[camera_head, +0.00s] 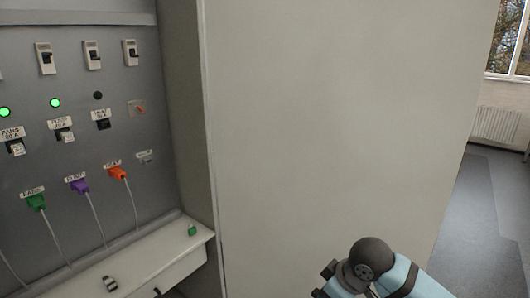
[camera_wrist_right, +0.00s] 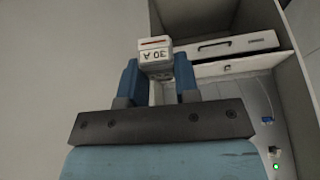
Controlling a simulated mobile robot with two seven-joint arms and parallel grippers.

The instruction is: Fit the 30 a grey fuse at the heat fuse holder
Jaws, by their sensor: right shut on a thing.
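The 30 A fuse (camera_wrist_right: 157,55) is a pale grey block with an orange stripe and "30 A" printed on it, upside down in the right wrist view. My right gripper (camera_wrist_right: 158,72) is shut on it, one blue finger on each side. The heat fuse holder (camera_head: 103,124) is on the grey panel in the head view, under a label and an unlit lamp (camera_head: 98,95). It looks dark, with no pale fuse body showing. In the head view my right arm is at the bottom right, well away from the panel, and its fingers are hidden. My left gripper is not in view.
Fuses for fans (camera_head: 17,149) and pump (camera_head: 65,136) sit left of the heat holder. Green, purple and orange plugs (camera_head: 118,173) with cables hang below. A white ledge (camera_head: 150,258) carries a small green item (camera_head: 192,230) and a dark one (camera_head: 110,283). A cabinet side wall (camera_head: 330,120) stands right.

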